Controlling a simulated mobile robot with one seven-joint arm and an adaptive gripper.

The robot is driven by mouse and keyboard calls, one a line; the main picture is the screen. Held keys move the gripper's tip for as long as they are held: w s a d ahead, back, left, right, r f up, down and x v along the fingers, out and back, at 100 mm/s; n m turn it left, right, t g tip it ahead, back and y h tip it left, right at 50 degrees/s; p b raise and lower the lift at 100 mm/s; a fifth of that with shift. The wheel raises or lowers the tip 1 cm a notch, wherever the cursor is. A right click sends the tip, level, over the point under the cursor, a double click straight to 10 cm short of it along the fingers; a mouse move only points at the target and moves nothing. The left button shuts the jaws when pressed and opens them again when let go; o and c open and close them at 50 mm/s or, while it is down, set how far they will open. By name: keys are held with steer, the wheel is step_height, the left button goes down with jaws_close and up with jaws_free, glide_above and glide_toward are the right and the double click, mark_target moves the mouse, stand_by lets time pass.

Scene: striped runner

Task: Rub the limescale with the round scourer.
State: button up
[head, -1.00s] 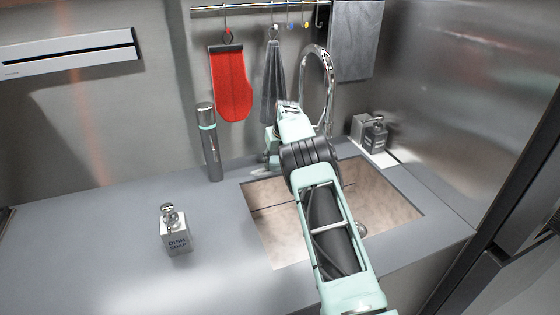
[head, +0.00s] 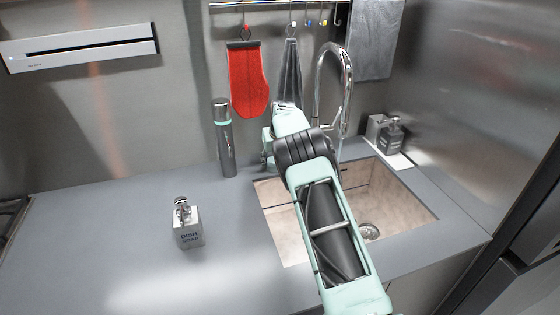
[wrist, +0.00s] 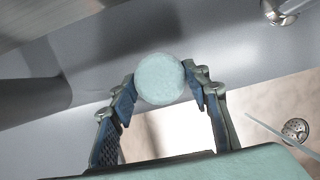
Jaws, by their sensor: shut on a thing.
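The round scourer (wrist: 160,79) is a pale teal disc in the wrist view. My gripper (wrist: 165,85) is shut on it, one dark blue finger on each side. In the wrist view it is above the sink's back edge and the grey counter. In the head view my arm hides the gripper and scourer. The sink (head: 402,198) has a beige, mottled basin and a drain (head: 369,231). I cannot make out the limescale for sure; a pale patch shows between the fingers in the wrist view, but I cannot tell what it is.
The faucet (head: 347,85) rises behind the sink. A grey bottle (head: 225,150) stands at the back, left of my arm. A dish soap dispenser (head: 188,228) stands on the left counter. A red mitt (head: 248,80) and grey cloth (head: 290,75) hang from the rail. The left counter is mostly clear.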

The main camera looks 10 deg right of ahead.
steer(key=shift+s+a, duration=0.25)
steer(key=shift+a, duration=0.85)
steer(key=shift+s+a, duration=0.2)
steer(key=shift+a, duration=0.85)
steer(key=shift+r, duration=0.15)
steer(key=shift+d+r+p, duration=0.1)
steer(key=shift+r+p, duration=1.75)
steer(key=shift+r, duration=1.1)
step_height(320, 180, up, 3)
steer(key=shift+p, duration=1.1)
steer(key=shift+f, duration=0.1)
steer(key=shift+f+b, duration=1.85)
steer(key=shift+f, duration=1.65)
